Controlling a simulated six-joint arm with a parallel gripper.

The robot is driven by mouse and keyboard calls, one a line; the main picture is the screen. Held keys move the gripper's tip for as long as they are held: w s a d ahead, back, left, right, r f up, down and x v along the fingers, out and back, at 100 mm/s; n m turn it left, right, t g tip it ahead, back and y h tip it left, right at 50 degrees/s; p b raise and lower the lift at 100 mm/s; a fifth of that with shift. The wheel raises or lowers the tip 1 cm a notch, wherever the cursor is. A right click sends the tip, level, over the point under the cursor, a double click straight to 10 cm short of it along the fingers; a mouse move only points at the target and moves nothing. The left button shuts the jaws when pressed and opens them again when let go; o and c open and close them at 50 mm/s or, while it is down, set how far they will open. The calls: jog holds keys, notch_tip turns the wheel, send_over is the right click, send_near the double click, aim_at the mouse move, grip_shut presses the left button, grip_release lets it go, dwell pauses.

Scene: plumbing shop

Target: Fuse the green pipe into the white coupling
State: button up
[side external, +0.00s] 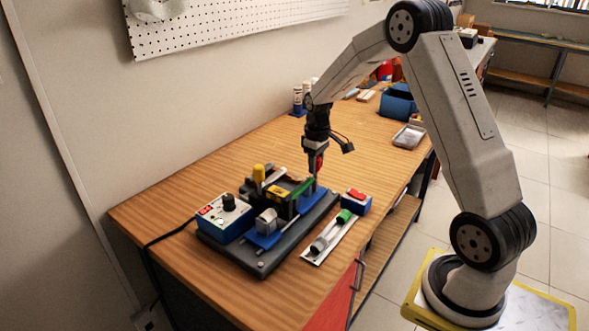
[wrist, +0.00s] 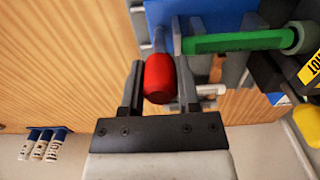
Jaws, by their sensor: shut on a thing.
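The green pipe (wrist: 235,42) lies level in the wrist view, just beyond my fingertips. Its right end meets a pale ring (wrist: 300,37); I cannot tell whether this ring is the white coupling. In the side view the green pipe (side external: 303,190) is at the right of the dark bench fixture (side external: 262,262). My gripper (wrist: 160,72) is shut on a red handle (wrist: 159,80), which stands between its fingers beside the pipe's left end. In the side view my gripper (side external: 317,166) is over the fixture's back right, the red handle (side external: 319,161) at its fingers.
A black part with a yellow HOT label (wrist: 312,68) is near the pipe's right end. A control box (side external: 224,217) stands at the fixture's left. A pale strip (side external: 316,257) with a grey cylinder and a red-topped blue box (side external: 356,202) lie to the right.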

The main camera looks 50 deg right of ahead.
aim_at(308, 179)
jog(key=shift+d, duration=0.35)
jog(key=shift+a, duration=2.1)
jog(key=shift+w+d, duration=0.1)
dwell(5.4)
